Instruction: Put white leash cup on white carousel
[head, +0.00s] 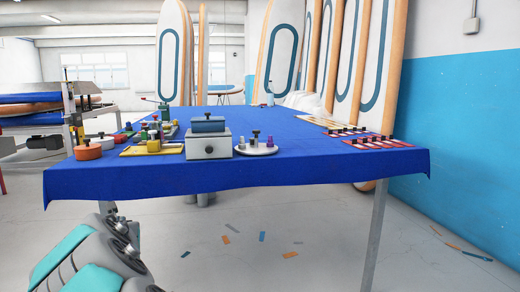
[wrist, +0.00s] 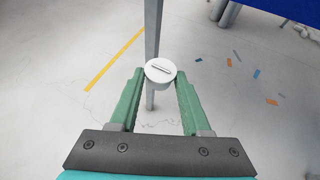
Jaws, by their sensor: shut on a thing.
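My gripper (wrist: 160,80) is shut on the white leash cup (wrist: 158,68), a round white piece with a slot-like mark on its top. The cup sits between the green fingertips in the wrist view, out over the floor and away from the blue tabletop. The white carousel (head: 257,152) is a low round plate near the front edge of the blue table in the head view. It carries small purple and pale pieces around a dark central knob. My gripper and the held cup are not visible in the head view.
The blue-covered table (head: 300,168) fills the middle. A grey box (head: 208,147) with a blue box (head: 208,124) on top stands left of the carousel. A yellow tray (head: 150,150) and an orange drum (head: 87,152) are farther left. A red rack (head: 380,142) lies right. The tabletop between carousel and rack is clear.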

